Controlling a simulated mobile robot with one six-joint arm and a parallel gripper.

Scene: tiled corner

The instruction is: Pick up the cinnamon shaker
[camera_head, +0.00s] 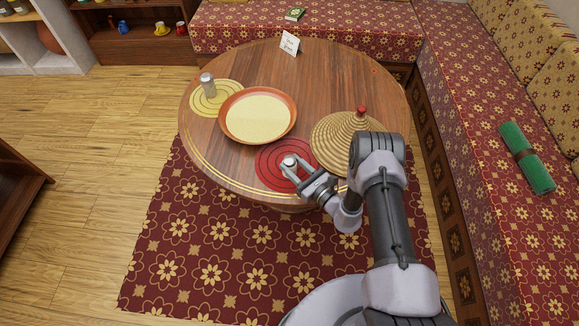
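A small shaker with a grey top (207,85) stands upright on the round yellow mat (228,88) at the table's left. My gripper (293,171) is low over the red mat (266,177) near the table's front edge. A second small pale, round-topped thing (289,161), which looks like a shaker top, shows at its fingertips. The fingers appear to lie on either side of it, but I cannot tell whether they touch it. Most of its body is hidden by the gripper. No label is readable on either one, so I cannot tell which holds cinnamon.
An orange-rimmed dish (228,132) stands left of centre on the round wooden table (335,75). A white card (289,43) stands at the back. Patterned benches (455,110) border the right and back.

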